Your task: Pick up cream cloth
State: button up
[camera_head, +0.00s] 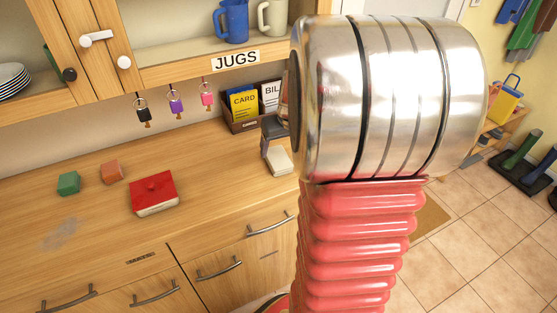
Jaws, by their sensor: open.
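A small cream, rounded thing (280,161) lies on the wooden worktop just left of my arm, below a dark grey object. I cannot tell whether it is the cream cloth. Nothing else in view shows clearly as a cream cloth. My arm, with a large silver joint and a red ribbed sleeve, fills the middle and right of the view. It hides the worktop behind it. My gripper is not visible, and I cannot see it touching anything.
A red block-like thing (153,192), a green cube (69,183) and an orange-brown cube (111,172) sit on the worktop (210,195). A card box (246,125) stands at the back. Keys (176,104) hang above. The front worktop is mostly clear.

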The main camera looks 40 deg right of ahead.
aim_at(278, 157)
jog(key=shift+w+f, duration=0.15)
jog(key=shift+f, duration=0.3)
jog(key=shift+f, duration=0.1)
jog(key=shift+x, duration=2.55)
jog(key=shift+d, duration=0.1)
jog(key=shift+c, duration=0.6)
jog(key=c, duration=1)
notch_tip(278, 157, up, 10)
jog(key=shift+r, duration=0.1)
